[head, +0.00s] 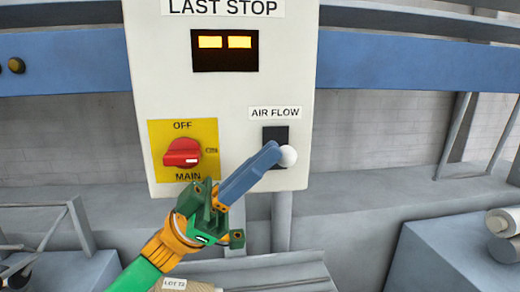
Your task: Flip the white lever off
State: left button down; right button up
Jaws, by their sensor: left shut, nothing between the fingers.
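The white lever's round knob (288,156) shows in the head view, in front of the lower right of a dark switch plate (275,133) under the "AIR FLOW" label. My left gripper (274,150) is shut and empty, with its blue fingers pointing up and right. The fingertips are at the knob's left side in the picture; I cannot tell whether they touch it. The fingers hide the lower left of the plate and any lever stem. My right gripper is not in view.
The white panel (225,90) bears a red rotary knob (182,153) on a yellow plate marked OFF, ON and MAIN. A lit display (225,50) sits under "LAST STOP". A blue beam (400,62) runs behind. A blue-grey block with white rolls (503,221) stands at lower right.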

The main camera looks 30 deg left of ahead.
pick_arm(q)
jog(key=f+m+g, duration=0.1)
jog(key=f+m+g+b, duration=0.1)
jog(key=shift+w+m+g, duration=0.25)
jog(key=shift+m+g, duration=0.15)
jog(key=shift+s+a+f+b, duration=0.1)
jog(key=shift+a+f+b, duration=0.05)
jog(key=shift+f+b, duration=0.15)
jog(key=b+v, duration=0.4)
jog(key=v, duration=0.2)
jog(key=shift+a+f+b, duration=0.15)
jog(key=shift+a+b, duration=0.1)
jog(key=shift+b, duration=0.15)
